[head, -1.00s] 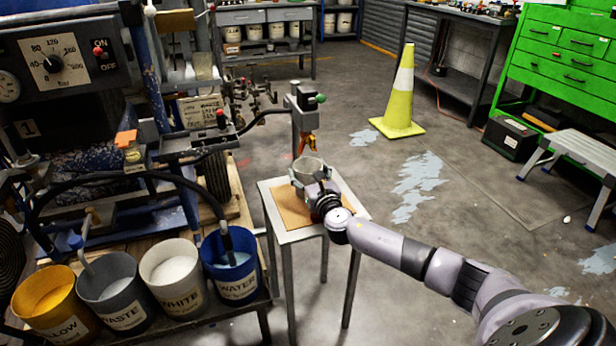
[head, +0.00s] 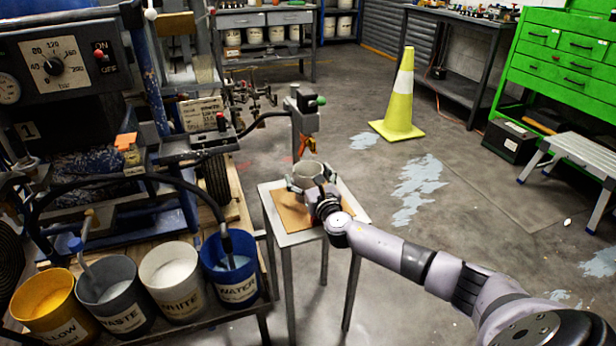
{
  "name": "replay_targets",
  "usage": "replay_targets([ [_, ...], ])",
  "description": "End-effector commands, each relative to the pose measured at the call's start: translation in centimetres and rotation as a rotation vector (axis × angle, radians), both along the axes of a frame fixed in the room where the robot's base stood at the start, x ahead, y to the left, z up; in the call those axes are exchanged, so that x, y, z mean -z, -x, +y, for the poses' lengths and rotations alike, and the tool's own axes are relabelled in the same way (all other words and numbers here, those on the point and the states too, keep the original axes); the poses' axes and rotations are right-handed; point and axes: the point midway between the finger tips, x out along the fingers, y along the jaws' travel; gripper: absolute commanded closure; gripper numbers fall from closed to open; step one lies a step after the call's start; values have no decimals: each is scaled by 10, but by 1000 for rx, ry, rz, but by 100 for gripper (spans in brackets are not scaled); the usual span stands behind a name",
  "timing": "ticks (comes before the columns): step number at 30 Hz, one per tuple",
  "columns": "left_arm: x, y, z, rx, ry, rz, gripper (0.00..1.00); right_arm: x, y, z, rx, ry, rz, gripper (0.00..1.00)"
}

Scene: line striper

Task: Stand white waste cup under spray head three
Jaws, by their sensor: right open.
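The pale grey-white waste cup (head: 307,170) stands upright at the small table, over its tan board (head: 288,208). It is below the spray head (head: 307,118), whose orange nozzle (head: 307,143) hangs just above the cup's rim. The number of this spray head cannot be read. My right gripper (head: 309,183) is open, with a finger on either side of the cup; whether the fingers touch it cannot be told. The cup's lower part is partly hidden by the gripper. My left gripper is not in view.
The small table (head: 348,208) has little bare surface around the board. Buckets marked yellow (head: 58,325), waste (head: 120,318), white (head: 183,300) and water (head: 238,288) stand at the lower left. A yellow cone (head: 398,110) stands behind, with open floor around it.

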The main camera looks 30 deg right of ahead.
Motion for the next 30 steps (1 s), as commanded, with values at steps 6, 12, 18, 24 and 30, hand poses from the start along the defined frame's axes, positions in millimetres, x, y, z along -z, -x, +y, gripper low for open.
replay_targets([
  [6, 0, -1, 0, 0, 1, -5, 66, -2, 3, 1, -1, 1, 1, 15],
  [12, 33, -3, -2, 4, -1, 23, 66, -2, 36, 9, -3, 1, 4, 15],
  [18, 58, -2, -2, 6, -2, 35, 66, -1, 77, 19, -3, 1, 4, 15],
  [24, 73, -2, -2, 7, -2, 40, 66, -1, 105, 25, -1, 0, 2, 15],
  [30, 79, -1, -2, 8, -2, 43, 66, -2, 116, 28, 0, 1, 0, 15],
])
